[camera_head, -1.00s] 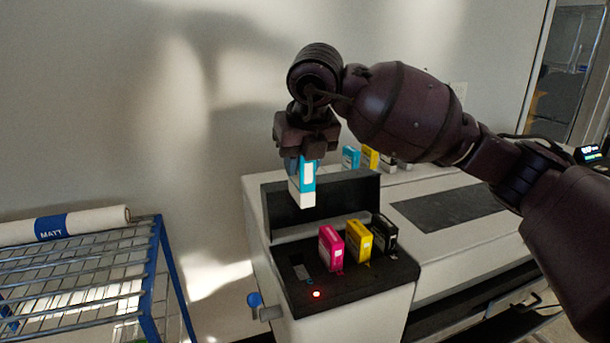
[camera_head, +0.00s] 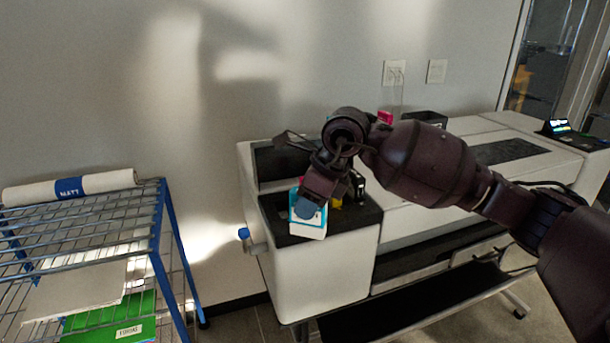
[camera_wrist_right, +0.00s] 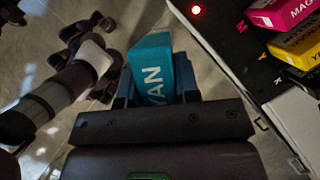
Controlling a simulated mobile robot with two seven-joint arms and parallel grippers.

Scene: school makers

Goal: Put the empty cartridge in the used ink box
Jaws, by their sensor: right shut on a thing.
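My right gripper (camera_head: 307,205) is shut on a cyan and white ink cartridge (camera_head: 308,230). It holds it tilted at the front left end of the printer, in front of the black cartridge bay (camera_head: 345,220). In the right wrist view, the cyan cartridge (camera_wrist_right: 152,62) sits between the fingers of the right gripper (camera_wrist_right: 153,92), with part of its "CYAN" lettering showing. The cartridge is clear of the bay there. My left gripper is not in view. I cannot make out a box marked for used ink.
The bay holds magenta (camera_wrist_right: 283,14), yellow (camera_wrist_right: 297,46) and black cartridges. A blue-framed wire rack (camera_head: 158,215) stands left, holding a paper roll (camera_head: 100,184). Floor shows between rack and printer.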

